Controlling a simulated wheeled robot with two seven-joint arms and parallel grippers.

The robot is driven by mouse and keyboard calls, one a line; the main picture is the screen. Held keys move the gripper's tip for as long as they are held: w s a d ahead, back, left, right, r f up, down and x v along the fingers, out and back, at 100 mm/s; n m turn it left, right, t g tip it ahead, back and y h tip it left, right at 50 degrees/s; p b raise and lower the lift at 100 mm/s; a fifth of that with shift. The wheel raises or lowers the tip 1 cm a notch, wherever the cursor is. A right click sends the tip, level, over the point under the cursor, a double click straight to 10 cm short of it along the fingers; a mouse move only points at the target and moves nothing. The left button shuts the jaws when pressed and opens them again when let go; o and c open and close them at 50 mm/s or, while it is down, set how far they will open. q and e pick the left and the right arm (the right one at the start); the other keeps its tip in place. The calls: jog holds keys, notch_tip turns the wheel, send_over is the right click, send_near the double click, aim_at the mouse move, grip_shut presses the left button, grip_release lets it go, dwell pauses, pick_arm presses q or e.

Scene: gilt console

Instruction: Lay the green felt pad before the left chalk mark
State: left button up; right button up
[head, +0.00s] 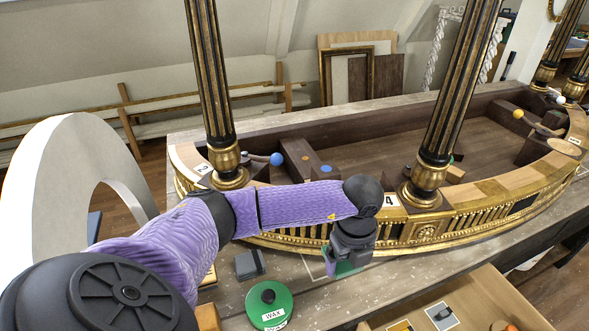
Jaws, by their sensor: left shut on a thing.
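My left arm reaches in from the left, and its left gripper (345,262) points down over the worktop in front of the gilt console. It is shut on the green felt pad (348,270), of which only a small green part shows below the dark fingers. The rest of the pad is hidden by the gripper. I cannot tell whether the pad touches the worktop. A thin pale chalk line (309,266) shows on the worktop just left of the gripper. The right gripper is not in view.
The gilt console (470,222) with black and gold columns (452,85) stands directly behind the gripper. A green wax tin (269,310) and a dark grey block (249,265) are on the worktop to the left. A wooden tray (497,292) is at lower right.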

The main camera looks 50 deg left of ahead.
aim_at(340, 296)
pick_arm(q)
notch_tip(340, 296, down, 10)
jog(key=b, duration=0.2)
jog(key=shift+f+b, duration=0.15)
jog(key=shift+b, duration=0.2)
jog(key=o, duration=1.1)
jog(key=shift+c, duration=0.2)
notch_tip(340, 296, up, 12)
jog(key=p, duration=0.3)
jog(key=shift+f, duration=0.2)
jog(key=shift+r, duration=0.4)
